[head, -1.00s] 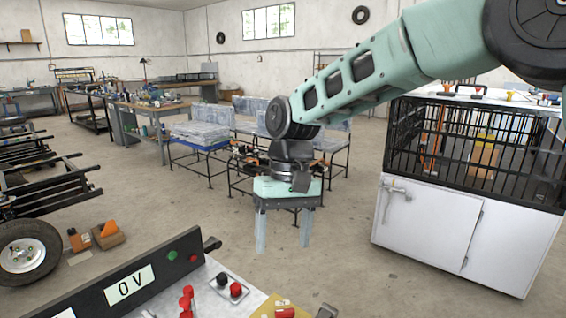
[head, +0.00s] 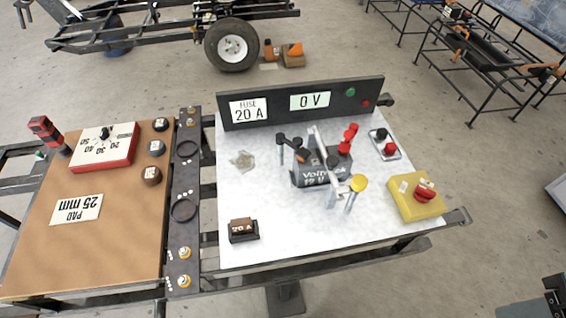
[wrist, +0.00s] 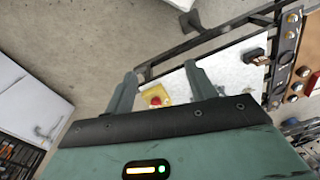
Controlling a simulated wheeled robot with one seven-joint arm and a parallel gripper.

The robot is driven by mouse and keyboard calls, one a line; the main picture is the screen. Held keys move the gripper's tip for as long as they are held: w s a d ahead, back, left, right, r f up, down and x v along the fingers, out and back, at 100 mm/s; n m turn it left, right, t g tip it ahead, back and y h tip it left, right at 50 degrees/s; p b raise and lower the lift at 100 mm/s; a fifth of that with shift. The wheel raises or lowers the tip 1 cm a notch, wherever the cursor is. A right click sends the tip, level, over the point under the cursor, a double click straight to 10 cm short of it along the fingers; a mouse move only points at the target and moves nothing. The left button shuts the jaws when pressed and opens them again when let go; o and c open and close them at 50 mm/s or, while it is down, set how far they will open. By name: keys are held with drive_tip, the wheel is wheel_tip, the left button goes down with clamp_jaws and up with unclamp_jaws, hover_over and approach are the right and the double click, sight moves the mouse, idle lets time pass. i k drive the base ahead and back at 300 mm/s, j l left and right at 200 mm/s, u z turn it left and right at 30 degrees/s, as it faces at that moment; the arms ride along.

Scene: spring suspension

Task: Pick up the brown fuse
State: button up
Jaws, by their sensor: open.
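The brown fuse (head: 243,226), marked 20 A, sits in a black holder (head: 244,238) at the front left of the white bench top (head: 290,235). In the wrist view the fuse (wrist: 256,56) shows small at the upper right, near the edge of the white top. My gripper (wrist: 160,69) is open with nothing between its fingers. It is well apart from the fuse, which lies to the right of the fingers in the wrist view. My gripper's fingers do not show in the head view.
A black panel (head: 300,105) reading FUSE 20 A and 0 V stands along the back. A battery (head: 322,177) with clamps stands mid-bench. A yellow box with a red knob (head: 416,200) is at right. A brown pad board (head: 110,240) adjoins on the left.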

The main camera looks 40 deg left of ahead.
sight(239, 226)
drive_tip(key=k+u, duration=0.2)
drive_tip(key=u, duration=1.55)
drive_tip(key=z, duration=1)
drive_tip(key=k+j+z, duration=0.2)
drive_tip(key=j, duration=0.2)
drive_tip(key=j+z, duration=0.2)
drive_tip(key=j, duration=0.15)
drive_tip(key=k+j+z, duration=0.2)
drive_tip(key=j, duration=0.15)
